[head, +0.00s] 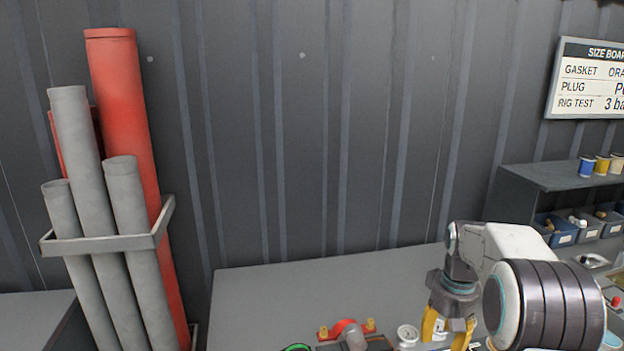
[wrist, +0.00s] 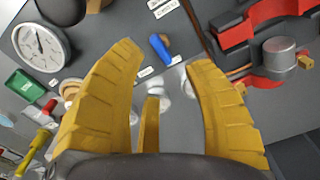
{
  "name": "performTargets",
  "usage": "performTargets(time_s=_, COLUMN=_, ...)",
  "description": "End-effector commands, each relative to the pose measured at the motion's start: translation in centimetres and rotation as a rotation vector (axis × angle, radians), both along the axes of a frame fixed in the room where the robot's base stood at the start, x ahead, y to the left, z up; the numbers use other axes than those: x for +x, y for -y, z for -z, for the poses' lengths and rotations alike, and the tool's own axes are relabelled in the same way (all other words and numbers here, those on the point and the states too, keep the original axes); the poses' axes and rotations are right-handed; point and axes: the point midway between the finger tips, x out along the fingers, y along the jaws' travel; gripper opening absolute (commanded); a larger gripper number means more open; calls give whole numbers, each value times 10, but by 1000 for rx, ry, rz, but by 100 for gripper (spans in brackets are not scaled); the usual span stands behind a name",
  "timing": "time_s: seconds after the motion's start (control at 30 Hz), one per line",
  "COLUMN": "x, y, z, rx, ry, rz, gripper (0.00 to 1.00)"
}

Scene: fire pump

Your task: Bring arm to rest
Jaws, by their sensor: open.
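My gripper (head: 448,332) is in the lower right of the head view, above the bench, with its yellow fingers pointing down. In the wrist view the gripper (wrist: 165,75) has its yellow fingers spread apart, with nothing held between them. Part of my arm covers the right side of the bench in the head view.
The grey bench (head: 290,292) is clear at its back left. A pressure gauge (head: 407,335) and a red part (head: 345,328) lie near its front; the gauge (wrist: 42,46) also shows in the wrist view. Pipes (head: 125,120) stand left; a shelf (head: 555,177) stands right.

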Motion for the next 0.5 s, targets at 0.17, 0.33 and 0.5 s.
performTargets(time_s=0.17, x=-54, y=-14, z=19, rx=11, ry=-51, rz=79, gripper=46)
performTargets(time_s=0.33, x=-117, y=-37, z=14, rx=10, ry=-53, rz=106, gripper=46)
performTargets(time_s=0.5, x=-180, y=-60, z=2, rx=5, ry=-24, rz=78, gripper=46)
